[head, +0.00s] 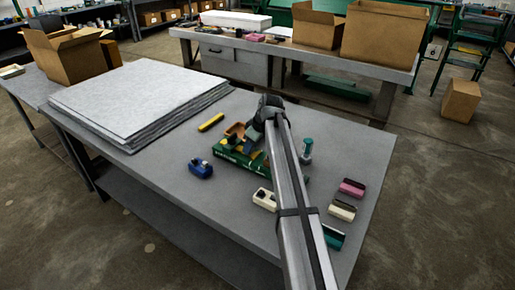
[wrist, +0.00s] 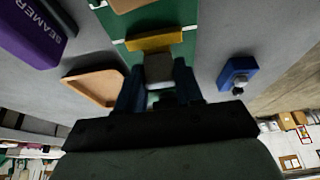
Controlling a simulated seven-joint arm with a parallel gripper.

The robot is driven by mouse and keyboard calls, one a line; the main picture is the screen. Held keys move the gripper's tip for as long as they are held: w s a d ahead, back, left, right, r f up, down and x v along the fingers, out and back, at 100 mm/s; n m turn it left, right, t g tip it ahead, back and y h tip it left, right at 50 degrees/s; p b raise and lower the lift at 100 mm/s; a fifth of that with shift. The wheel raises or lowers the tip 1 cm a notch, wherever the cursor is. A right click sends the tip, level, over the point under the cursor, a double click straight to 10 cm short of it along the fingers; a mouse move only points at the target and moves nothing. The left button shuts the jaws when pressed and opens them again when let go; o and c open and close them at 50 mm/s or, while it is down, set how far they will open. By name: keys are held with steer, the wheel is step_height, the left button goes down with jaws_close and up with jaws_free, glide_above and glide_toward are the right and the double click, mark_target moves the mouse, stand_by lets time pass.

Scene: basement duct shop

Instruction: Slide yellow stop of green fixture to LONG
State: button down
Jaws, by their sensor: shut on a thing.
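The green fixture (head: 231,158) lies on the grey workbench in the head view, with pale lettering on its front side. My arm hides its right part. In the wrist view the yellow stop (wrist: 155,42) is a bar lying across the green fixture (wrist: 180,48). A grey block (wrist: 160,68) sits right against the stop, on my gripper's side. My gripper (wrist: 158,84) is shut on this grey block, with one finger on each side. In the head view my gripper (head: 252,140) is down at the fixture. I cannot read any LONG mark.
A blue device (head: 200,169) stands left of the fixture. A tan piece (wrist: 95,86) and a purple SEAMER block (wrist: 33,30) show in the wrist view. A yellow tool (head: 211,122) lies behind. Several small blocks and stacked sheets (head: 135,100) share the bench. The front left bench area is clear.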

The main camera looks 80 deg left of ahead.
steer(key=shift+s+a, duration=0.5)
steer(key=c, duration=0.8)
jaws_free()
steer(key=shift+o, duration=0.2)
steer(key=v, duration=1.3)
steer(key=shift+r, duration=0.35)
steer(key=shift+w+d, duration=0.15)
steer(key=shift+w, duration=0.05)
